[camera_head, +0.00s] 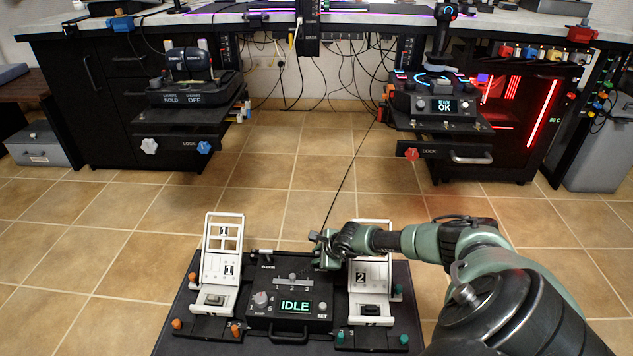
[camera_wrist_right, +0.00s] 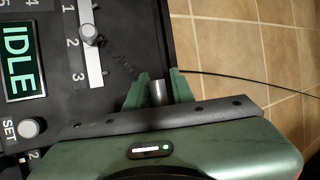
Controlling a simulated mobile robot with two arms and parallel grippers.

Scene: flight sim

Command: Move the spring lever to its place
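The console (camera_head: 262,328) has a slotted lever (camera_head: 292,276) marked 1, 2, 3, and its knob stands near 2. The knob also shows in the right wrist view (camera_wrist_right: 89,34). My right gripper (camera_wrist_right: 160,86) is at the console's far right corner, to the right of that slot; it also shows in the head view (camera_head: 322,254). Its green fingers are apart, with a short metal cylinder (camera_wrist_right: 157,93) between them and a narrow gap on one side. I cannot tell whether this cylinder is the spring lever. My left gripper is not in view.
The console screen (camera_head: 294,306) reads IDLE. White tilted frames stand on its left (camera_head: 222,250) and right (camera_head: 368,270). A thin dark line (camera_head: 350,170) rises from near my right gripper. The tiled floor between is clear.

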